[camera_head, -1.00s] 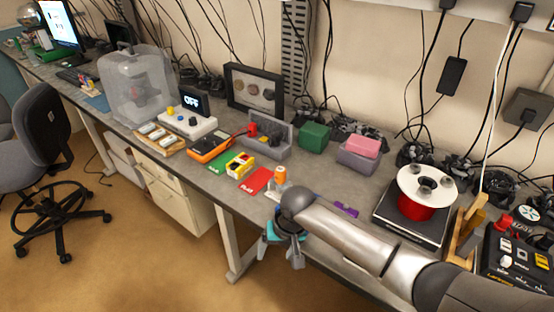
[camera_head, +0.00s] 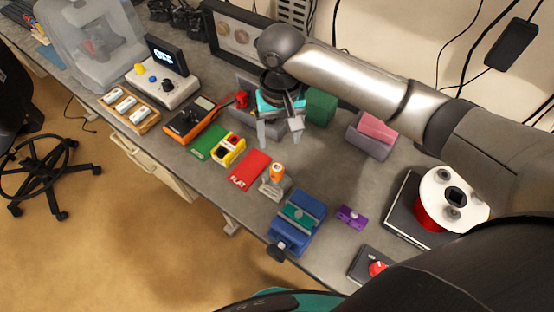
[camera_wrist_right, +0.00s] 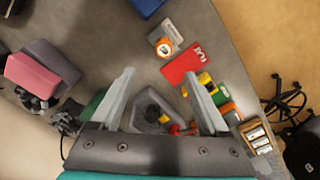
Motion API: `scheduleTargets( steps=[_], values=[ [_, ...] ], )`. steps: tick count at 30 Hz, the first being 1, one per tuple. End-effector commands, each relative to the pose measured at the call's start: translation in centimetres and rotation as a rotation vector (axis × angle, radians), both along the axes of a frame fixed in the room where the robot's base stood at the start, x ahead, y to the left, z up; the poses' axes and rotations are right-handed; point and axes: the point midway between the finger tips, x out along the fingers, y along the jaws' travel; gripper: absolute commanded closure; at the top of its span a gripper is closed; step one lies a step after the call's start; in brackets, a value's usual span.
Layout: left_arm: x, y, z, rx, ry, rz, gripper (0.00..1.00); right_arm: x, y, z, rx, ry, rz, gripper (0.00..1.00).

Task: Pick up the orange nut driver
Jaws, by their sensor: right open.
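My right gripper (camera_head: 279,134) is open and empty, pointing down above the bench by the grey bin. In the right wrist view its two fingers (camera_wrist_right: 159,76) stand wide apart over the grey bin (camera_wrist_right: 141,110). A small yellow piece (camera_wrist_right: 163,118) and a red piece (camera_wrist_right: 177,130) show at the bin. An orange upright piece with a white top (camera_head: 277,171) stands at a small grey block, and also shows in the wrist view (camera_wrist_right: 165,47), apart from the fingers. I cannot tell for sure which piece is the nut driver. My left gripper is not in view.
A red mat (camera_head: 250,168), a green mat (camera_head: 207,141), a yellow holder (camera_head: 231,150) and an orange meter (camera_head: 185,124) lie to the left. A blue vise (camera_head: 297,224) and a purple piece (camera_head: 351,216) sit in front. A green box (camera_head: 320,108) and a pink block (camera_head: 378,128) stand behind.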

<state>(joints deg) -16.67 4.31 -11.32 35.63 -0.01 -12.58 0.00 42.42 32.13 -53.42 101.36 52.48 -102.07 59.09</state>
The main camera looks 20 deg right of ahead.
Motion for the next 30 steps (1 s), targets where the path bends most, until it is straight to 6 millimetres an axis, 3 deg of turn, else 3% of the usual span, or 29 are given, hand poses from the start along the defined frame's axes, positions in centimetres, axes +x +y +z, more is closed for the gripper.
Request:
scheduleTargets(
  steps=[4, 9, 19, 30],
  values=[
    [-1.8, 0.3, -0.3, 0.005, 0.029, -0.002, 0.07, -0.1, 0.0, -3.3, -0.001, 0.005, -0.001, 0.21],
    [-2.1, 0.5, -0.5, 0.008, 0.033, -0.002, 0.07, -0.1, 0.0, -6.7, -0.002, 0.002, -0.001, 0.21],
    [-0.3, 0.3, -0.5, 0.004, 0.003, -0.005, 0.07, -0.1, 0.2, -9.5, 0.000, 0.001, 0.001, 0.21],
    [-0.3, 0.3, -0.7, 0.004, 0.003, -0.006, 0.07, -0.2, 0.7, -13.8, 0.000, -0.001, 0.001, 0.21]
  ],
)
